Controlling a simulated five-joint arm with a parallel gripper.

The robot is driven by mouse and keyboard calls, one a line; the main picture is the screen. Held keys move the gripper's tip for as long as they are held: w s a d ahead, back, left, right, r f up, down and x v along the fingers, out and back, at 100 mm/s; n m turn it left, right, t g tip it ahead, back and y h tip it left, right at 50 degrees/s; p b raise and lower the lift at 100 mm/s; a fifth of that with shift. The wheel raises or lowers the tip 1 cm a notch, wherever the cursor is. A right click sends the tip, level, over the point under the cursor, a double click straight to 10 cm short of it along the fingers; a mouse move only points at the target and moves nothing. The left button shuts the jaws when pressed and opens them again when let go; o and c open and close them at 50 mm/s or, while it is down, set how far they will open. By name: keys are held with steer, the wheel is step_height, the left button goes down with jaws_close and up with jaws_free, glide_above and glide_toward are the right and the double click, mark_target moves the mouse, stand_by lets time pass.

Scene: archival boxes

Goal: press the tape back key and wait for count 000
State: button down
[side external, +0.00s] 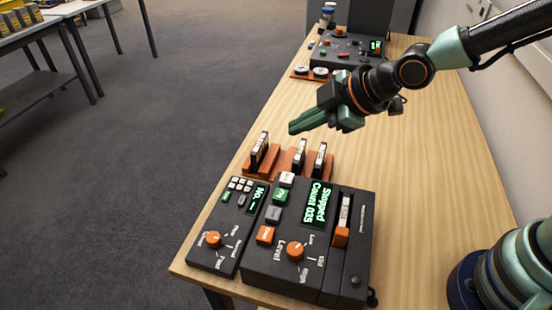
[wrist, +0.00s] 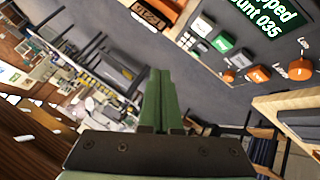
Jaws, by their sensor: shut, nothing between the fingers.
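The dark tape machine (side external: 262,270) stands at the near end of the table. Its green display (side external: 317,204) reads "Stopped Count 035"; the wrist view display (wrist: 264,18) also shows 035. Beside it runs a row of keys: white (side external: 287,180), green (side external: 281,195), grey (side external: 274,214) and orange (side external: 265,235). I cannot tell from the lettering which is tape back. My gripper (side external: 292,128) is shut and empty, raised above the table beyond the machine and apart from the keys. Its green fingers (wrist: 160,74) lie together in the wrist view.
A smaller dark unit (side external: 214,256) with keypad and orange knob adjoins the machine on the left. Orange-brown holders (side external: 287,160) with upright cassettes stand just behind, below my gripper. Another dark control unit (side external: 347,50) is farther back. The table (side external: 415,190) is clear to the right.

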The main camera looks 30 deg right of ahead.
mark_target(293, 179)
steer(key=shift+a+f+n, duration=0.2)
steer(key=shift+a+n, duration=0.1)
steer(key=shift+a, duration=0.25)
steer(key=shift+f, duration=4.4)
steer(key=shift+f, duration=0.15)
steer(key=shift+f, duration=0.25)
steer(key=shift+f, duration=0.45)
steer(key=shift+r, duration=0.85)
